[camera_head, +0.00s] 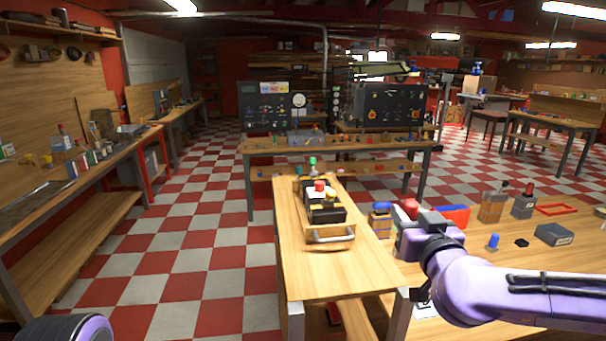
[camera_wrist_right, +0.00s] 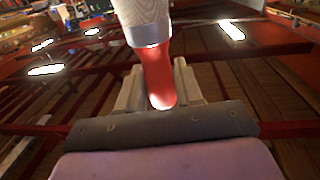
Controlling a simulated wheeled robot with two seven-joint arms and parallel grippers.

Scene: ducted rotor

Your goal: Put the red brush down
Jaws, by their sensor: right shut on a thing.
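The red brush shows in the right wrist view, with a red handle (camera_wrist_right: 156,72), a silver collar (camera_wrist_right: 149,34) and pale bristles (camera_wrist_right: 140,10) cut off by the top edge. My right gripper (camera_wrist_right: 160,88) is shut on the red handle, with a pale finger on either side. In the head view my right gripper (camera_head: 425,219) is over the left part of the right-hand bench, and a red piece (camera_head: 411,207) shows at its jaws. My left gripper is out of view.
A wooden tray (camera_head: 330,245) with a black box stands on the narrow bench (camera_head: 330,280). The right-hand bench holds a wooden block (camera_head: 492,207), grey boxes (camera_head: 555,236), a red frame (camera_head: 557,209), a blue-topped piece (camera_head: 493,240) and a red bin (camera_head: 456,214). The narrow bench's front is clear.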

